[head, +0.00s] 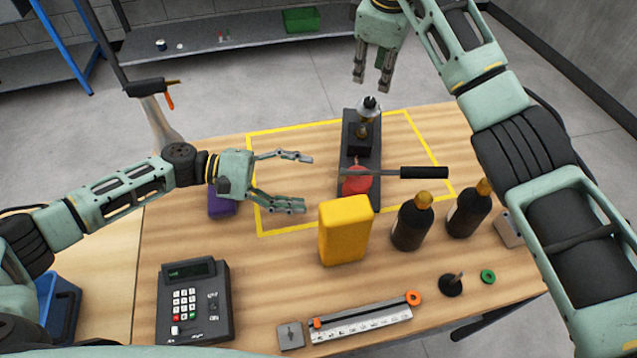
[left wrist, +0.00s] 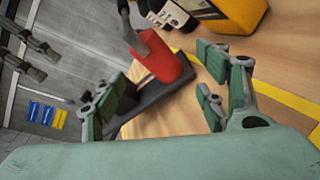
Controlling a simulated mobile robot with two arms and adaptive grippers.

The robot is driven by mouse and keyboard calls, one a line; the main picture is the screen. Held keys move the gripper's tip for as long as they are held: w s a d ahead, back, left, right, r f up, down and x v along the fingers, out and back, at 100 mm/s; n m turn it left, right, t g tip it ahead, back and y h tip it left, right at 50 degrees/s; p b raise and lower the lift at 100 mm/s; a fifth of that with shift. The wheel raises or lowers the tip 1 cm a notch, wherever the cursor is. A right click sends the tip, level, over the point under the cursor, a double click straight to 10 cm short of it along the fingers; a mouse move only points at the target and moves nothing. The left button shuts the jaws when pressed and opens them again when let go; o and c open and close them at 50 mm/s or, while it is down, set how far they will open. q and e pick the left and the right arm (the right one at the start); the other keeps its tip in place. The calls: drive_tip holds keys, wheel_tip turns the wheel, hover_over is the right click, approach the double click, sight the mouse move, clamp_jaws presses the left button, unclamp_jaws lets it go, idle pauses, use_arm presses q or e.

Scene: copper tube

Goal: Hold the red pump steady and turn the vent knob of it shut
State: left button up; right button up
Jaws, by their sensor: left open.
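The pump stands on a long black base (head: 347,135) inside the yellow taped outline. Its red body (head: 357,181) is at the near end, and a black-gripped lever (head: 424,172) sticks out to the right. A dark knob-like top (head: 369,103) on a silver fitting is at the far end; I take it for the vent knob. My left gripper (head: 305,183) is open and empty, left of the red body and apart from it. The left wrist view shows the red body (left wrist: 162,58) ahead of the open fingers (left wrist: 155,108). My right gripper (head: 372,78) points down, fingers apart and empty, above and behind the knob.
A yellow block (head: 344,232) stands just in front of the pump. Two dark bottles (head: 411,226) (head: 467,212) are to its right. A purple object (head: 222,202) lies beneath my left wrist. A keypad device (head: 194,300) and a ruler-like gauge (head: 362,324) lie near the front.

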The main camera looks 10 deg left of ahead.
sight(355, 183)
use_arm(q)
drive_tip(key=d+n, duration=0.1)
drive_tip(key=n, duration=0.1)
drive_tip(key=d+n+t+h, duration=0.1)
drive_tip(key=d+n, duration=0.1)
drive_tip(key=n, duration=0.1)
drive_tip(key=d+f+n+t, duration=0.1)
drive_tip(key=n, duration=0.2)
drive_tip(key=shift+w+d+h, duration=0.3)
drive_tip(key=shift+w+h, duration=0.05)
drive_tip(key=shift+h, duration=0.05)
drive_tip(key=x, duration=0.7)
drive_tip(key=shift+w+d, duration=0.1)
drive_tip(key=shift+d, duration=0.15)
clamp_jaws()
